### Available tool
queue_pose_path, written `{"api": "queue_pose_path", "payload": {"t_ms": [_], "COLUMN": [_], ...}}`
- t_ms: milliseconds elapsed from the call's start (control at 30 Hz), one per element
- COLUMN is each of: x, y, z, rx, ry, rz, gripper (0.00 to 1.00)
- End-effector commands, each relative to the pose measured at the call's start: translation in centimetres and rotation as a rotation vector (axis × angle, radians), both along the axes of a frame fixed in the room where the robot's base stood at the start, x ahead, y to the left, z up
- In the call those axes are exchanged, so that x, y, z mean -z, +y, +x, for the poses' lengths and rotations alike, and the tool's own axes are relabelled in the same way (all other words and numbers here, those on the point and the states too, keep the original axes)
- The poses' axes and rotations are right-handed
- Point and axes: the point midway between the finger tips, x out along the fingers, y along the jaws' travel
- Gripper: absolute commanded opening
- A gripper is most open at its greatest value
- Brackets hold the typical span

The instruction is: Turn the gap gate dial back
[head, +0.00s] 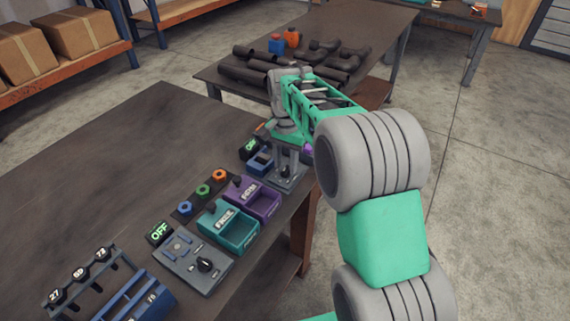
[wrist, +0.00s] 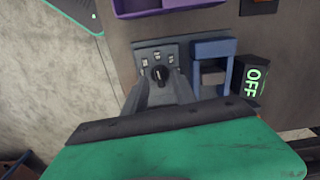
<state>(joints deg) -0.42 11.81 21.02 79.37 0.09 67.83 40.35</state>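A grey panel (wrist: 176,48) carries a black dial (wrist: 160,73) with small pale labels around it. Beside it in the wrist view stands a blue gate (wrist: 212,48) over a grey block. In the head view the panel (head: 287,184) lies at the table's far right edge. My gripper (head: 286,172) points straight down over it. The two grey fingers (wrist: 162,82) stand apart, one on each side of the dial; whether they touch it is unclear. A black sign beside the gate reads green OFF (wrist: 254,82). My gripper hides the panel's near part in the wrist view.
A purple bin (head: 256,198) and a teal bin (head: 232,235) stand near the panel. Dark pipes (head: 240,70) lie on the back table. The table's left side is clear.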

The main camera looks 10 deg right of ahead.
Motion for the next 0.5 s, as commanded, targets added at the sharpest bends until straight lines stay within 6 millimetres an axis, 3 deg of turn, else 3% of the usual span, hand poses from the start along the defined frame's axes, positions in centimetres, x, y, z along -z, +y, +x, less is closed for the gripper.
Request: {"api": "queue_pose_path", "payload": {"t_ms": [300, 500], "x": [0.79, 0.76], "y": [-0.01, 0.00], "z": [-0.02, -0.02], "rx": [-0.001, -0.001], "ry": [0.000, 0.000], "rz": [0.000, 0.000], "gripper": [0.33, 0.17]}}
